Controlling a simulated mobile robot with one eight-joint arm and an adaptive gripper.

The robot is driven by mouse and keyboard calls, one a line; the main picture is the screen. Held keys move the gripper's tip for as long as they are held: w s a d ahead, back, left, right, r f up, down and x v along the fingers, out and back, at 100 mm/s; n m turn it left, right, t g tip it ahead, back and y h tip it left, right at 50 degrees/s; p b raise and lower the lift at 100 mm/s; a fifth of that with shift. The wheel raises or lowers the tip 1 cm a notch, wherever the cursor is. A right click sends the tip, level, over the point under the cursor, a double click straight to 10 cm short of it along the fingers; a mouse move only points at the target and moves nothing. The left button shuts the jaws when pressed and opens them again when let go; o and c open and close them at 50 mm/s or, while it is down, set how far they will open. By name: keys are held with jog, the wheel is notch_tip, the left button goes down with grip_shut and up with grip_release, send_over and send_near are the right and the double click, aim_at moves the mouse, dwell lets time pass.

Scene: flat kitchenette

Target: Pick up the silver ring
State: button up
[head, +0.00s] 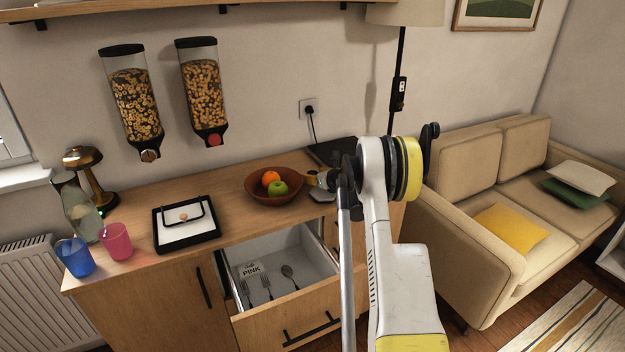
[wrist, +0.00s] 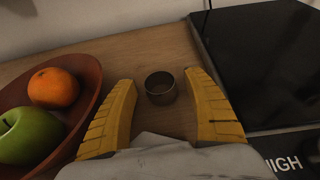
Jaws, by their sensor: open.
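The silver ring (wrist: 160,88) stands on the wooden counter in the wrist view, a small round band with a dark inside. My gripper (wrist: 165,100) is open, with one yellow finger on each side of the ring. The ring lies between the fingertips with a gap on both sides; nothing is held. In the head view my gripper (head: 318,180) is over the counter, just right of the fruit bowl. I cannot make out the ring in the head view.
A brown bowl (wrist: 82,83) with an orange and a green apple is close on the left. A black flat appliance (wrist: 262,60) is close on the right. In the head view, an open drawer (head: 262,325) with cutlery juts out below the counter.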

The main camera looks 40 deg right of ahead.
jog(key=c, duration=1)
jog(key=shift+c, duration=0.2)
jog(key=shift+r, duration=0.1)
